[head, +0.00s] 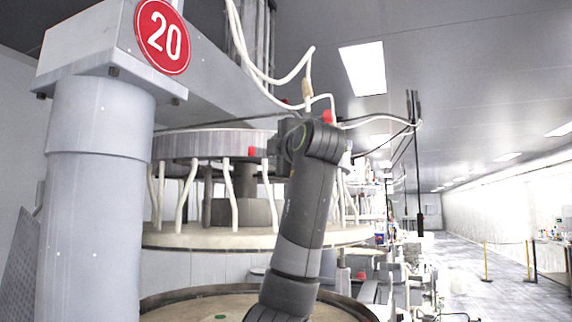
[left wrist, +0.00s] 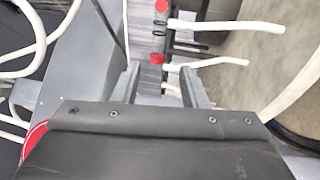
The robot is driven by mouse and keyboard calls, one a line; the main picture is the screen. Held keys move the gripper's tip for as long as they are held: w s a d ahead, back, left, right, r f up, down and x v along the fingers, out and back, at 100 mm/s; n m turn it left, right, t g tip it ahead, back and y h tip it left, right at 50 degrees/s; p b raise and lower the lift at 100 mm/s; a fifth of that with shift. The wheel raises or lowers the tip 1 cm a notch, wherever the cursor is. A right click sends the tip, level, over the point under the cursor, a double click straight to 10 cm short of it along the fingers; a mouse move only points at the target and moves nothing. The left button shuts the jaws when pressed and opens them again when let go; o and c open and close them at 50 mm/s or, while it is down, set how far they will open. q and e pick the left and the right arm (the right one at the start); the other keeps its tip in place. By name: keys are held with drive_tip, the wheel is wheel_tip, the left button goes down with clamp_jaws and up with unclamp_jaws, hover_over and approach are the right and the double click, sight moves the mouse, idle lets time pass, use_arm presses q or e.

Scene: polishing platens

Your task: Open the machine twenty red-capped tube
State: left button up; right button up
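The machine carries a round red sign (head: 163,36) with the number 20. A red cap (head: 253,152) sits at the ring of its upper platen, just left of my left gripper (head: 280,146). In the left wrist view, two red caps show: one (left wrist: 157,58) lies ahead between the fingers, the other (left wrist: 161,6) is at the top edge. White tubes run to the right near them. My left gripper shows there with its two fingers (left wrist: 162,82) apart and nothing clearly held between them. Another red cap (head: 327,117) shows just above my arm's wrist. My right gripper is not visible.
A thick grey column (head: 97,200) stands at the left. White hoses loop overhead. An open aisle (head: 475,280) runs back at the right, past yellow posts.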

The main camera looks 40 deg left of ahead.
use_arm(q)
drive_tip(key=b+v, duration=0.1)
drive_tip(key=v, duration=0.4)
idle(0.4)
